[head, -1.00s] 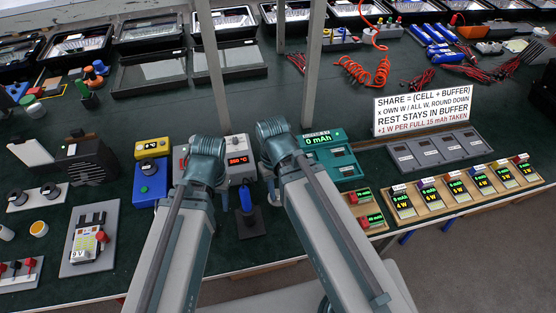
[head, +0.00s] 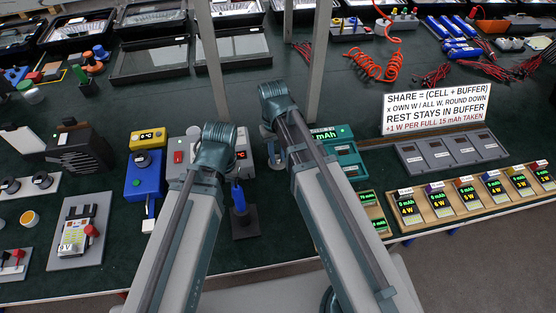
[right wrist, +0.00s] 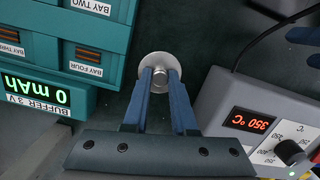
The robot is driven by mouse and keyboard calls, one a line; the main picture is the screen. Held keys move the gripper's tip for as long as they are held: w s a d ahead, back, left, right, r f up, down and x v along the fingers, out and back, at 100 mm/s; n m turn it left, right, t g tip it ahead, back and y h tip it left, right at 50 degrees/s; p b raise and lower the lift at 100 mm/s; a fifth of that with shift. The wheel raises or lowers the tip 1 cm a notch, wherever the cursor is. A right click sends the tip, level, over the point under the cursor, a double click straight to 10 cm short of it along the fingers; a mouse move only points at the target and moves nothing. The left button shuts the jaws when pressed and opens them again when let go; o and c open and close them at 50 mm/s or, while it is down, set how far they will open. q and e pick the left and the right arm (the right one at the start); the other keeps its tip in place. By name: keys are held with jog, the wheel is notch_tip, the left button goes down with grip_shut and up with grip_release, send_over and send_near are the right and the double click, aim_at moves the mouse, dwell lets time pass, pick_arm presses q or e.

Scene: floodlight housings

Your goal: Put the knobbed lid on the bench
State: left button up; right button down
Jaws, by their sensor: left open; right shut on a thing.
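The knobbed lid (right wrist: 160,68) is a round silvery disc with a small knob. In the right wrist view my right gripper (right wrist: 160,78) is shut on its knob, with one blue finger on each side. Dark green bench (right wrist: 175,30) shows around the lid; whether the lid touches it I cannot tell. In the head view my right gripper (head: 271,134) is between the soldering station and the teal buffer box. My left gripper (head: 213,155) is over the front of the soldering station, open, its fingers mostly hidden by its own wrist.
The teal buffer box (right wrist: 70,55) and the grey soldering station (right wrist: 225,95) flank the lid. A blue-handled iron (head: 238,197) stands in a black holder in front of the station. Grey posts (head: 322,60) rise behind. Some bench behind my grippers is clear.

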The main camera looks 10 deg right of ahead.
pick_arm(q)
notch_tip(320, 180, down, 2)
jog(key=shift+f+b, duration=0.2)
jog(key=shift+b, duration=0.5)
pick_arm(e)
notch_tip(320, 180, down, 2)
jog(key=shift+f, duration=0.2)
pick_arm(q)
jog(key=shift+r, duration=0.15)
pick_arm(e)
jog(key=shift+r, duration=0.15)
pick_arm(q)
jog(key=shift+f, duration=0.2)
pick_arm(e)
jog(key=c, duration=1.2)
grip_release()
jog(key=shift+f, duration=0.2)
jog(key=o, duration=0.5)
pick_arm(q)
jog(key=shift+r, duration=0.1)
pick_arm(e)
jog(key=shift+r, duration=0.1)
